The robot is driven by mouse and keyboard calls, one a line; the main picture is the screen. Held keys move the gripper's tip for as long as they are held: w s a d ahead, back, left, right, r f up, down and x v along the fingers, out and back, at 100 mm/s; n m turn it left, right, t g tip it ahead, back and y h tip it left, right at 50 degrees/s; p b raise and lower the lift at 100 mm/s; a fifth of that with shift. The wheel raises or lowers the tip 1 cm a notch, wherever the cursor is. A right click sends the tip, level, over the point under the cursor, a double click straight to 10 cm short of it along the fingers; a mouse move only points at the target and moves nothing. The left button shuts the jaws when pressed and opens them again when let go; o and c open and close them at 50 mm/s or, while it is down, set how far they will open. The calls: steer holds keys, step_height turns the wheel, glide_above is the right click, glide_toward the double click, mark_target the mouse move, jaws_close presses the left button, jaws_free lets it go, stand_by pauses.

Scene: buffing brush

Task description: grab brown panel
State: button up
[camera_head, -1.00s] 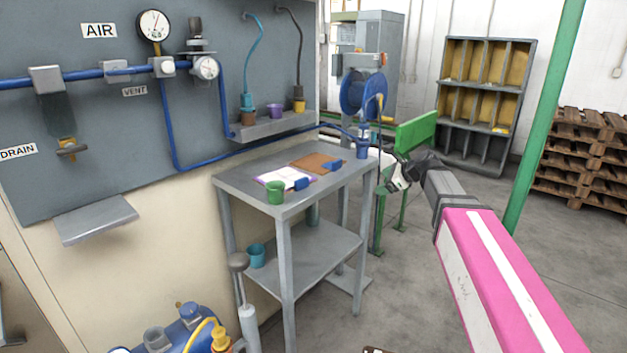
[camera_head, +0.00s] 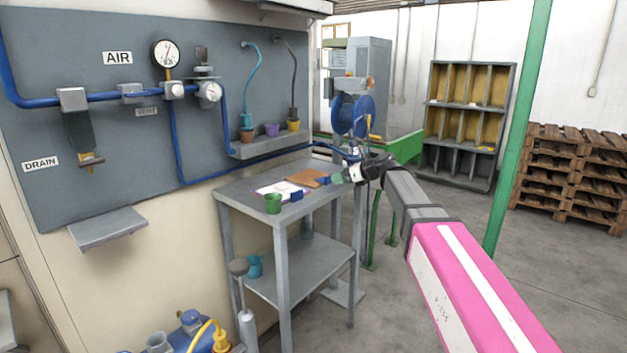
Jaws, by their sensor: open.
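The brown panel (camera_head: 303,178) lies flat on the top of the grey metal table (camera_head: 238,193), towards its back right. A blue piece (camera_head: 323,181) sits at the panel's right edge. My gripper (camera_head: 343,177) is at the right end of the tabletop, just right of the panel and apart from it. Its fingers are small in the picture, and it is open with nothing seen between them.
A wall shelf (camera_head: 270,144) with several small pots is behind. A blue reel (camera_head: 350,115) stands behind my gripper.

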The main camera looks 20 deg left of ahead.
steer(key=x, duration=0.4)
steer(key=shift+w+a, duration=0.15)
steer(key=shift+a, duration=0.2)
steer(key=c, duration=1)
steer(key=shift+c, duration=0.2)
steer(key=shift+r, duration=0.2)
